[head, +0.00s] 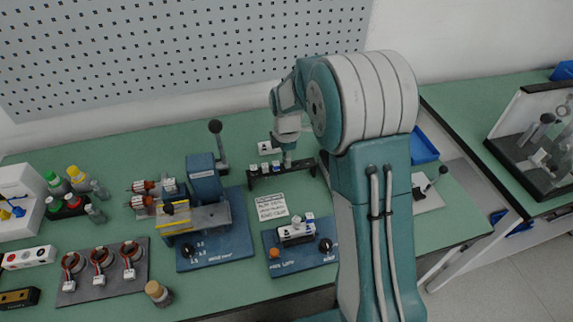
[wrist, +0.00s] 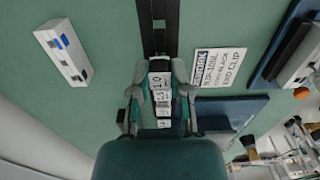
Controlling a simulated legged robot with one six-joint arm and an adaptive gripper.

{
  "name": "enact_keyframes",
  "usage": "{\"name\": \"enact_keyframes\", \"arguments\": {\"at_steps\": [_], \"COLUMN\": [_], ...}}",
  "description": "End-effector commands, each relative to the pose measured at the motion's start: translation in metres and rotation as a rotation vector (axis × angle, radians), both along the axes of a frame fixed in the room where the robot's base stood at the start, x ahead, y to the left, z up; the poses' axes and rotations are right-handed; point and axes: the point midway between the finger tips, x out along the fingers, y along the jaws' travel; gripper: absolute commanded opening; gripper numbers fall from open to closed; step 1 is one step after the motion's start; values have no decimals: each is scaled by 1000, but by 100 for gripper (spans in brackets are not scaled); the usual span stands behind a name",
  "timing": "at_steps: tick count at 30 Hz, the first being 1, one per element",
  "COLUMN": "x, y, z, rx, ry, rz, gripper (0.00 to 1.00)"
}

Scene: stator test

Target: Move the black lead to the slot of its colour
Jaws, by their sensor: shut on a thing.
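My gripper (head: 288,161) is low over the right part of a black rack (head: 308,167), which also shows in the wrist view (wrist: 158,25). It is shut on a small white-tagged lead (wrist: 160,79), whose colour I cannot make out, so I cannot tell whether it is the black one. Other white-tagged pieces (wrist: 163,113) sit in a row just below it in the wrist view. They show left of my gripper in the head view (head: 264,168). A white block with dark and blue marks (head: 268,148) lies behind the rack; it also shows in the wrist view (wrist: 67,55).
A printed card (head: 271,207) lies in front of the rack. A blue base with a lamp and knob (head: 300,244) stands nearer. A lever press (head: 205,190) stands left of the rack. Green bench surface (head: 225,279) is clear at the front.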

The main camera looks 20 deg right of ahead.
Motion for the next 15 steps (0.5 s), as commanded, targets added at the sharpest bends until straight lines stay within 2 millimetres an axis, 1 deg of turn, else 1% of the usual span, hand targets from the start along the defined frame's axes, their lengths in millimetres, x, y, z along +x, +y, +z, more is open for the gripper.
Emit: {"name": "enact_keyframes", "arguments": {"at_steps": [15], "x": [0], "y": [0], "z": [27], "rx": [0], "ry": [-1], "rz": [0], "gripper": [0]}}
